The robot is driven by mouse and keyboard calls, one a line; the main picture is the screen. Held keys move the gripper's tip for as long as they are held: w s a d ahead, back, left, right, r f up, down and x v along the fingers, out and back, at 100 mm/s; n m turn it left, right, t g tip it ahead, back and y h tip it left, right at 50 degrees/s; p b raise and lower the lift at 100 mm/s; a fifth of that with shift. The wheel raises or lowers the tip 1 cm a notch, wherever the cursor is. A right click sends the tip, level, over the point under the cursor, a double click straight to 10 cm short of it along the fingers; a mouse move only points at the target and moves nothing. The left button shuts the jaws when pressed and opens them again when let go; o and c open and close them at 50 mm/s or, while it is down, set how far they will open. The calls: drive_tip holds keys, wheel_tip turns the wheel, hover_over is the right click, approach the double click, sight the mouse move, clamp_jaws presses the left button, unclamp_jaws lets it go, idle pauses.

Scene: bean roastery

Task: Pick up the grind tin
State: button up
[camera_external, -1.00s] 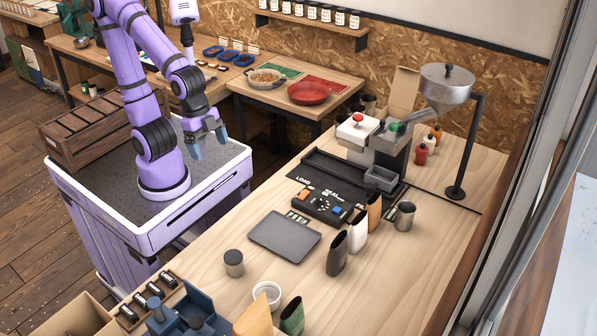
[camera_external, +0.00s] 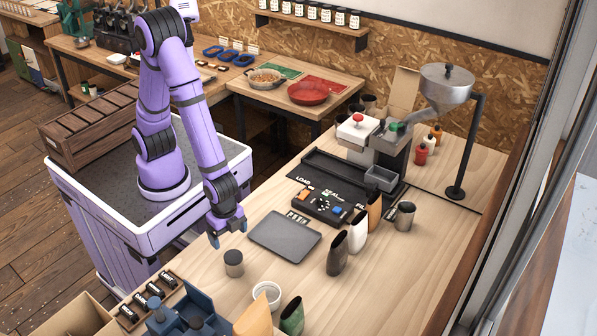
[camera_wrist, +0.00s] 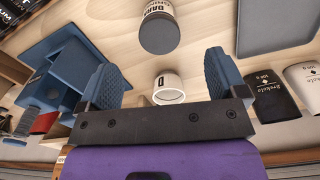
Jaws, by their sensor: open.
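The likely grind tin (camera_external: 233,263) is a short cylinder with a dark grey lid, standing upright on the wooden counter. In the wrist view the tin (camera_wrist: 160,34) is at the top centre, its label partly readable as "DARK". My gripper (camera_external: 228,233) is open and empty, above the counter edge close to the tin. In the wrist view my gripper (camera_wrist: 164,78) has its blue fingers spread wide, and the tin appears beyond the gap between them, apart from both.
A dark flat pad (camera_external: 285,237) lies right of the tin. A white cup (camera_external: 267,294) stands in front, near a green bag (camera_external: 292,316) and a blue device (camera_external: 190,312). Dark and white bags (camera_external: 337,253) stand farther right. Counter around the tin is mostly clear.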

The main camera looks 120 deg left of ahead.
sight(233, 256)
drive_tip(key=shift+f, duration=3.1)
drive_tip(key=f, duration=0.2)
drive_tip(key=w+f, duration=0.1)
drive_tip(key=shift+d+f, duration=0.25)
drive_tip(key=shift+f, duration=0.8)
drive_tip(key=c, duration=1.1)
drive_tip(key=shift+o, duration=0.2)
drive_tip(key=shift+r, duration=0.2)
